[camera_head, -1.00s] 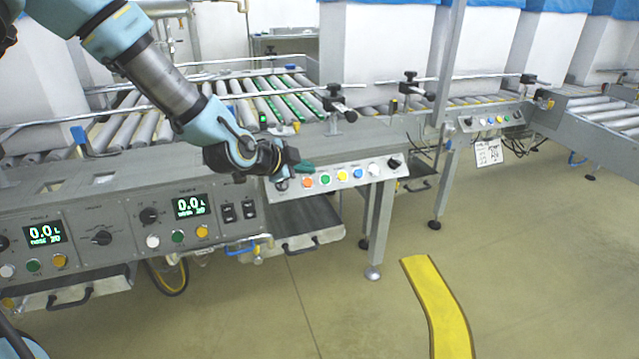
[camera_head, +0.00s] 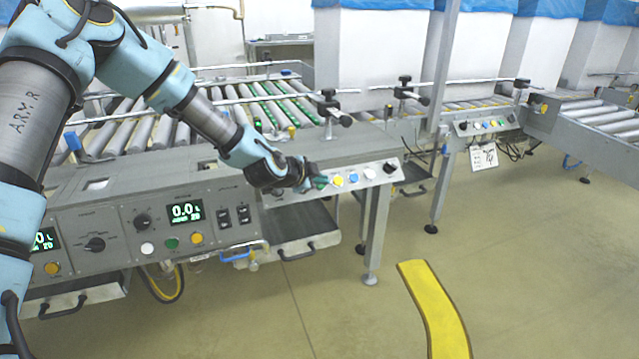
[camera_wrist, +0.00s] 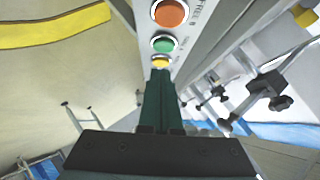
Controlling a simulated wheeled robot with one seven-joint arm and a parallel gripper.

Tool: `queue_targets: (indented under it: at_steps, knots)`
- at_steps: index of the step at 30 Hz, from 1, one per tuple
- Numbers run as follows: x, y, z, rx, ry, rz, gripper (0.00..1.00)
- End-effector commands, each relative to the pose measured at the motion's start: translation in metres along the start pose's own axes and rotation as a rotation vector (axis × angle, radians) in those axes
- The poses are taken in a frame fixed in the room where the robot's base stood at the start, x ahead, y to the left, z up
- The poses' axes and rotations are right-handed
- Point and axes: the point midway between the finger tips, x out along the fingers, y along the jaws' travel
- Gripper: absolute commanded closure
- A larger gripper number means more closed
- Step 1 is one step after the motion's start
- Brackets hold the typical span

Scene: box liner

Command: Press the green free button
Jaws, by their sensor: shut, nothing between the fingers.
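The green button (camera_wrist: 163,44) shows in the wrist view on a light grey panel (camera_wrist: 183,60), between an orange button (camera_wrist: 170,13) and a yellow button (camera_wrist: 160,62). Lettering beside the buttons reads partly "FREE". My gripper (camera_wrist: 158,74) is shut and empty, its dark green fingers pointing at this row with the tips just below the yellow button in the picture. In the head view my gripper (camera_head: 321,182) is at the panel, left of the yellow button (camera_head: 338,181), and hides the left part of the row. I cannot tell whether it touches anything.
Blue (camera_head: 354,177) and white (camera_head: 369,173) buttons and a black knob (camera_head: 389,167) continue the row to the right. Another green button (camera_head: 171,243) is on the console at left. Clamps (camera_head: 330,112) and rollers stand behind.

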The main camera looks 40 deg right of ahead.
Motion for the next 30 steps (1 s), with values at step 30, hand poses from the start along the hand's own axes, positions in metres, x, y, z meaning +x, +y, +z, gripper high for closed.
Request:
queue_targets:
  at_steps: [30]
  knots:
    - [0.029,0.0,0.031,-0.002,-0.002,-0.001,1.0]
